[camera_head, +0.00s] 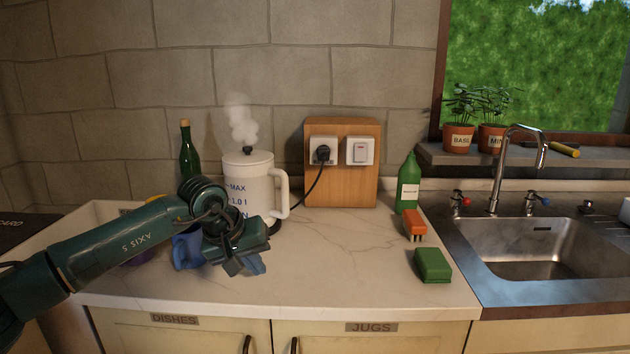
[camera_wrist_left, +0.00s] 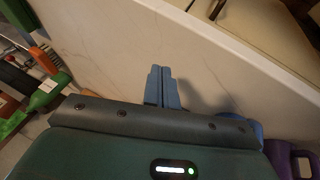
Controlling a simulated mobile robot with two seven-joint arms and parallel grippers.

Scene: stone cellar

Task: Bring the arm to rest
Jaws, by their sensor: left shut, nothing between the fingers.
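My left arm comes in from the left in the head view. Its gripper (camera_head: 252,264) hangs above the front part of the pale marble counter (camera_head: 345,270). In the left wrist view the two blue fingers (camera_wrist_left: 162,88) lie side by side, shut, with nothing between them. A blue mug (camera_head: 182,252) is just left of the gripper and partly hidden by my arm. A purple item lies behind the arm, mostly covered; it shows as a purple mug (camera_wrist_left: 285,157) in the wrist view. My right gripper is not in view.
A steaming white kettle (camera_head: 250,180) stands behind the gripper, its cord running to a socket on a wooden board (camera_head: 350,190). A green wine bottle (camera_head: 188,155), green detergent bottle (camera_head: 408,185), orange brush (camera_head: 414,224) and green sponge (camera_head: 432,265) stand around. The counter's middle is clear.

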